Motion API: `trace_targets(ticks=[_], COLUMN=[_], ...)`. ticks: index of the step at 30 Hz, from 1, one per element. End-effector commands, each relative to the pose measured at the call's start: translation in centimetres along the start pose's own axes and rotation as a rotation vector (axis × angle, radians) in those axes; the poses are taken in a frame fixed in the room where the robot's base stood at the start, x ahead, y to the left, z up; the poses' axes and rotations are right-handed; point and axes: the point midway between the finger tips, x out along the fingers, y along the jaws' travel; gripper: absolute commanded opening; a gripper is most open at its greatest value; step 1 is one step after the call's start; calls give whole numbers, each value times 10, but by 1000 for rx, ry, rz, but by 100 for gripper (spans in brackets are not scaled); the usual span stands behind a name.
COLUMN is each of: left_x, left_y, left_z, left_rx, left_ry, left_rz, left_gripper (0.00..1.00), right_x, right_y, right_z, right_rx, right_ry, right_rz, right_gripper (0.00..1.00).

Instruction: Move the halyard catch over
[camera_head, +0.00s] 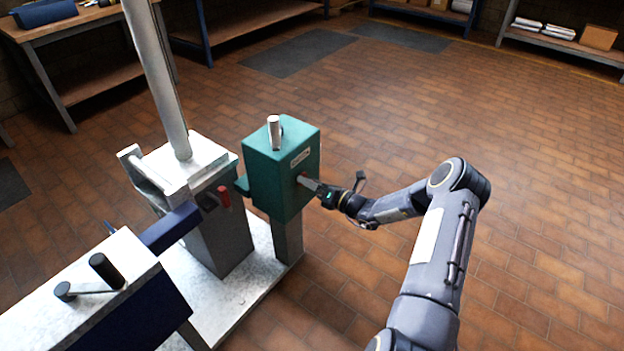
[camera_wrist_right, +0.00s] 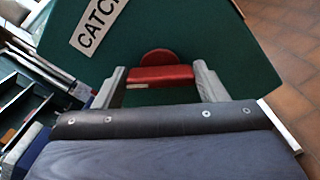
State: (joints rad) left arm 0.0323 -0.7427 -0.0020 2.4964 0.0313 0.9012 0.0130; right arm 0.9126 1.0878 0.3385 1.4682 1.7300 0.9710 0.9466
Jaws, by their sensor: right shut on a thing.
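The halyard catch is a green box (camera_head: 280,178) on a grey post, with a label on its face; the label (camera_wrist_right: 97,25) reads "CATC" in the right wrist view, the rest cut off. A red catch handle (camera_wrist_right: 162,76) sticks out of the green face below the label. My right gripper (camera_head: 308,182) reaches the box's right face from the right. In the right wrist view its two fingers (camera_wrist_right: 160,85) stand at either side of the red handle, shut on it. My left gripper is not in view.
A pale mast (camera_head: 160,80) rises from a grey pedestal left of the box, with a red knob (camera_head: 224,196) on it. A bench with a black crank (camera_head: 106,270) stands at front left. Open tiled floor (camera_head: 520,160) lies to the right.

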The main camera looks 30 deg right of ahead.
Motion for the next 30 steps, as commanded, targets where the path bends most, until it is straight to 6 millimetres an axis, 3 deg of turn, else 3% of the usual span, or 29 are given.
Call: trace_targets(ticks=[18, 30], left_x=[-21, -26], left_y=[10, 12], left_z=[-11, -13], left_rx=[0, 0], left_ry=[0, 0], left_rz=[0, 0], left_gripper=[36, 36], right_x=[0, -1], right_y=[-2, -3], right_z=[0, -1], right_rx=[565, 787], right_ry=[0, 0], right_rz=[-2, -1], right_gripper=[43, 43])
